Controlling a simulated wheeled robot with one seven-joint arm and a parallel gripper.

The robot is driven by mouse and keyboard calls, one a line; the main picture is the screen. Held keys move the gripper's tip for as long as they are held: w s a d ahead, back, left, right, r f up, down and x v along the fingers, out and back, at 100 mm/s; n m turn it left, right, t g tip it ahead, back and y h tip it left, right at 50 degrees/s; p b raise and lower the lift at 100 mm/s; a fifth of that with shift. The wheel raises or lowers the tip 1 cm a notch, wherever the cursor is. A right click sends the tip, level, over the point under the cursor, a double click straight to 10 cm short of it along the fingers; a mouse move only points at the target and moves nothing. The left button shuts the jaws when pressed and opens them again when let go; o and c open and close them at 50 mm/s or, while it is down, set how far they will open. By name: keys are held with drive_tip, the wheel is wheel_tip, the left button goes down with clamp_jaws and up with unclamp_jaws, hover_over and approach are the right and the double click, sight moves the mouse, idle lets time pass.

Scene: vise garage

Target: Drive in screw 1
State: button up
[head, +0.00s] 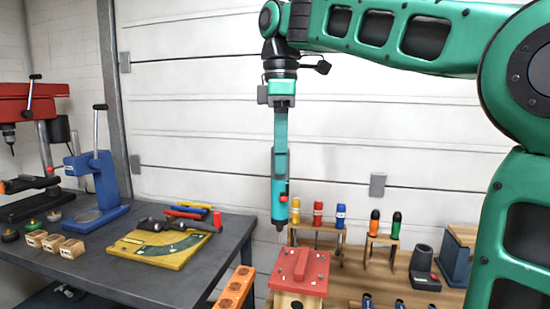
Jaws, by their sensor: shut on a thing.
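My gripper (283,103) points straight down in the upper middle of the head view. It is shut on a teal power screwdriver (280,170), which hangs upright with its tip lowest. The tip is just above the red plate (318,262), near its upper left side, and a small gap seems to show. The red plate lies on a wooden box (300,300) and has a raised red bar and several small screw heads on its top. I cannot tell which of them is screw 1, nor whether the tip lines up with one.
A wooden bench (385,258) carries a rack of coloured bottles (318,225), a second rack (382,240) and a dark charger-like stand (424,268). At left, a dark table (120,275) holds a blue press (97,185), a yellow board (160,248) and small wooden blocks (54,243). An orange block (236,288) stands left of the box.

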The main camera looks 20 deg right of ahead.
sight(280, 192)
drive_tip(key=shift+d+f, duration=0.1)
drive_tip(key=shift+f, duration=3.9)
idle(3.7)
